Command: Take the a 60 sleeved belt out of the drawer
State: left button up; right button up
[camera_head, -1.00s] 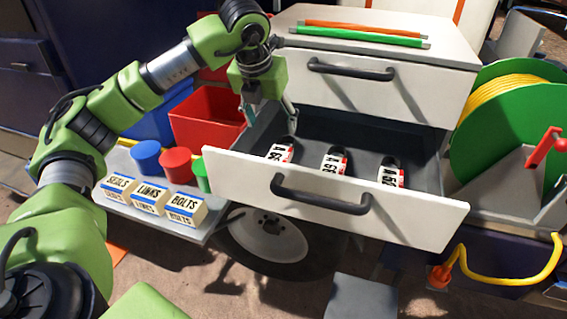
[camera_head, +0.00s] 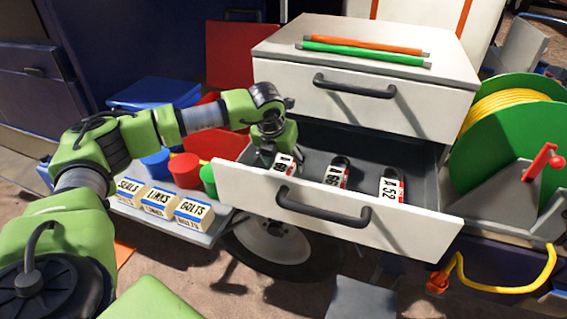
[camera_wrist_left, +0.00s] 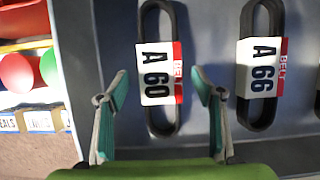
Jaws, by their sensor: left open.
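The A 60 belt (camera_head: 284,165) is a black loop in a white and red sleeve, lying at the left end of the open drawer (camera_head: 230,185). In the left wrist view the A 60 belt (camera_wrist_left: 158,75) lies between and ahead of the fingers. My left gripper (camera_wrist_left: 160,85) is open, with one finger on either side of the belt's line; I cannot tell whether they touch it. In the head view my left gripper (camera_head: 274,150) reaches down into the drawer, its fingers mostly hidden. My right gripper is not in view.
The A 66 belt (camera_head: 336,172) and A 52 belt (camera_head: 391,188) lie to the right in the drawer. The drawer handle (camera_head: 322,209) sticks out in front. The closed upper drawer (camera_head: 350,100) stands above. SEALS, LINKS and BOLTS boxes (camera_head: 160,200) sit on a shelf at left.

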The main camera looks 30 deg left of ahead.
pick_arm(q)
jog(key=shift+w+a+f, duration=0.1)
jog(key=shift+w+f, duration=0.2)
jog(key=shift+f, duration=0.35)
jog(key=shift+s+r, duration=0.1)
jog(key=c, duration=1.3)
jog(key=shift+r, duration=0.15)
